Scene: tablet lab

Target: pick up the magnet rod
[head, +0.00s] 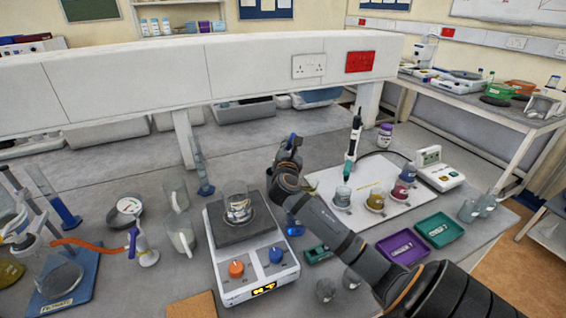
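I cannot clearly make out a magnet rod. A small blue object (294,229), partly hidden by my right arm, lies beside the white stirrer hotplate (257,276); I cannot tell what it is. My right gripper (291,146) is above the bench, behind and to the right of the hotplate. It is small and dark, and its fingers are not clear enough to tell open from shut. A glass beaker (237,203) with something in it stands on the hotplate's dark top, left of my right arm. My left gripper is out of view.
A pipette-like probe (352,148) stands upright over a beaker on a white board (322,181). Purple (386,258) and green (440,230) trays lie right of my arm. Cylinders, jugs and a flask on a blue base (75,300) crowd the left. A white shelf (150,85) spans the back.

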